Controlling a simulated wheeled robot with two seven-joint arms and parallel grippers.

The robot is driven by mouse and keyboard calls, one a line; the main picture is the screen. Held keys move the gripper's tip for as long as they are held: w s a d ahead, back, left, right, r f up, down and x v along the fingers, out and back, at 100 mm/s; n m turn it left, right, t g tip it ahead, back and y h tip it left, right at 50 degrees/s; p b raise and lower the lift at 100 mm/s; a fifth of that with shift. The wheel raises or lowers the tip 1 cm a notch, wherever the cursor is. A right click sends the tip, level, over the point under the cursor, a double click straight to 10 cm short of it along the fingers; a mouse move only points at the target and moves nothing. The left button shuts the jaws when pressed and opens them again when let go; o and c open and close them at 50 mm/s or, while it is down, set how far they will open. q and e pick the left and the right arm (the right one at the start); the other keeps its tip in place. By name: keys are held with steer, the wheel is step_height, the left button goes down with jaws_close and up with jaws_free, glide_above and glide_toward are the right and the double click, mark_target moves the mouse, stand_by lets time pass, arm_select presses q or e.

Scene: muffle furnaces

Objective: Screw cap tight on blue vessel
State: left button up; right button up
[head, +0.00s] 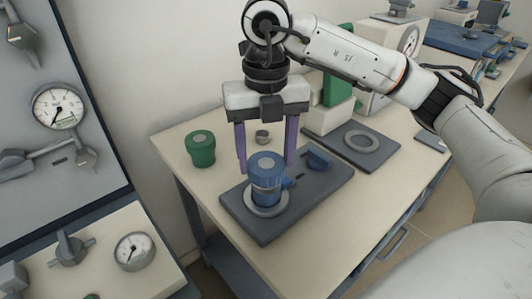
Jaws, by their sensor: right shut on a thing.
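The blue vessel (265,194) stands upright in a light ring on a dark base plate (262,226). A ribbed blue cap (266,163) sits on top of it; whether it is fully seated I cannot tell. My right gripper (266,167) comes down from above, with one purple finger on each side of the cap, and is shut on it. My left gripper is out of view.
A green capped jar (201,149) stands left of the plate, and a small metal piece (262,137) lies behind. A blue part (319,158) is on the plate's right end. A grey plate with a ring (361,140) lies further right. A gauge panel (58,108) is at left.

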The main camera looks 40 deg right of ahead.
steer(key=shift+f+b, duration=0.8)
steer(key=shift+f, duration=0.3)
stand_by(3.6)
steer(key=o, duration=1.3)
step_height(320, 180, up, 9)
steer(key=p, duration=0.2)
steer(key=shift+p, duration=0.3)
steer(key=shift+r, duration=0.65)
